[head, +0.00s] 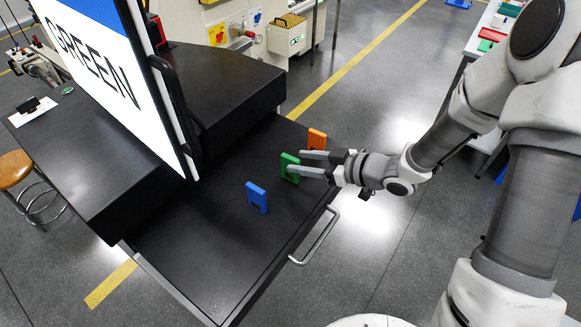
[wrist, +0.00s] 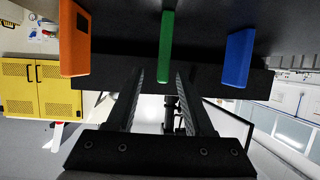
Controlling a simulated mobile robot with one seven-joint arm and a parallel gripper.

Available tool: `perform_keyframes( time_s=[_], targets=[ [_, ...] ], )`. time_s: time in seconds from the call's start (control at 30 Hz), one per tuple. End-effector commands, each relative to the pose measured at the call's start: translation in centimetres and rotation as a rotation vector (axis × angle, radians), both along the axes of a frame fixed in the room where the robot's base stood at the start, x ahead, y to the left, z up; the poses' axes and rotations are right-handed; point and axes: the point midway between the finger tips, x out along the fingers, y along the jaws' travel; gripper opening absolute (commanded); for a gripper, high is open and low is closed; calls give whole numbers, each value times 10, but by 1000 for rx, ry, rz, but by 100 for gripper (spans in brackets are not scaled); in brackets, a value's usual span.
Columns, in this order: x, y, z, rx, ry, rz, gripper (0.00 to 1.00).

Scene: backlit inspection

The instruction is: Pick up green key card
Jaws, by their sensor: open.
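The green key card (head: 289,167) stands upright on the black drawer-like surface (head: 205,262), between an orange card (head: 316,140) and a blue card (head: 257,197). My gripper (head: 288,164) is open and reaches in from the right, its two fingers around or very close to the green card. In the wrist view the green card (wrist: 166,47) shows edge-on, roughly in line with the gap between the fingers of my gripper (wrist: 160,76). The orange card (wrist: 75,38) is left of the fingers and the blue card (wrist: 238,57) is right. I cannot tell whether a finger touches the green card.
A large lit screen (head: 105,75) reading "GREEN" stands over the black table (head: 80,190) at the left. A metal handle (head: 318,237) sticks out from the surface's front edge. The orange card is close beside one finger. The near part of the surface is bare.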

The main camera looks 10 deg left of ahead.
Motion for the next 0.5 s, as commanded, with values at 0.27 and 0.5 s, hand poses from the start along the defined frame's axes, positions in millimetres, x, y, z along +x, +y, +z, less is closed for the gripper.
perform_keyframes(
  time_s=[0.27,0.5],
  targets=[
    [6,20,-8,0,-1,1,52],
    [12,49,-23,0,3,1,52]
  ],
)
